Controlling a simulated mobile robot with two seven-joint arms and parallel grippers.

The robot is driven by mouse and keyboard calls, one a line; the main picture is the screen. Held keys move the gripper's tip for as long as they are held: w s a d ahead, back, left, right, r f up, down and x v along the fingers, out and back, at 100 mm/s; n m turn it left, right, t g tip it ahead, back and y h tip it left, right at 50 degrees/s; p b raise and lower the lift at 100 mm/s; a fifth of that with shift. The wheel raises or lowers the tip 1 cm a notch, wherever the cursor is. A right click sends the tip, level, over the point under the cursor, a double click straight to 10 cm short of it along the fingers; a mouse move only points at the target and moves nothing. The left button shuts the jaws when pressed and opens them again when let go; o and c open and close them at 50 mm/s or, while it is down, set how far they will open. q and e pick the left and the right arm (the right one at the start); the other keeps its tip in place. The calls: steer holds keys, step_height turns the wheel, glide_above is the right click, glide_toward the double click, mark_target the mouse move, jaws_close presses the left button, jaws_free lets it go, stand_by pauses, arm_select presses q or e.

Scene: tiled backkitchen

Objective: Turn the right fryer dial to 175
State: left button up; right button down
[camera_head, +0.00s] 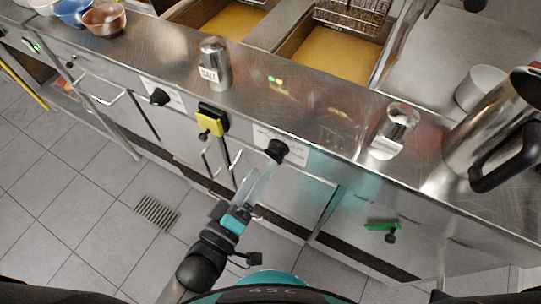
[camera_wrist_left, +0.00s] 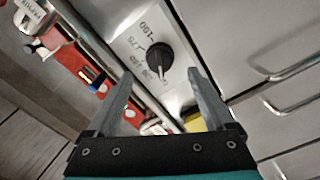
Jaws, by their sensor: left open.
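The right fryer dial (camera_head: 277,150) is a black knob on a pale label plate on the steel counter front. In the left wrist view the dial (camera_wrist_left: 158,56) sits ahead of the fingertips, and printed numbers including 150 and 175 show beside it. A light mark on the knob points toward the bottom of that view, away from the 175. My left gripper (camera_head: 267,168) is just in front of the dial in the head view. In the wrist view its fingers (camera_wrist_left: 161,76) are apart, with the knob between and beyond them; contact cannot be told. My right gripper is not in view.
A second black dial (camera_head: 159,97) and a yellow-and-black item (camera_head: 210,121) are farther left on the front. Bar handles (camera_head: 235,163) stick out below. A salt shaker (camera_head: 213,64), another shaker (camera_head: 393,131) and a steel jug (camera_head: 495,130) stand on the counter.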

mark_target(270, 158)
arm_select(q)
steer(key=x, duration=0.4)
steer(key=shift+b, duration=0.3)
steer(key=shift+w+d, duration=0.35)
steer(key=shift+w, duration=0.2)
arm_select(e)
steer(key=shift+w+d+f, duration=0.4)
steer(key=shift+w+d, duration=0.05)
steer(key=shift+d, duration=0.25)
arm_select(q)
steer(key=shift+c, duration=0.2)
steer(key=c, duration=1.3)
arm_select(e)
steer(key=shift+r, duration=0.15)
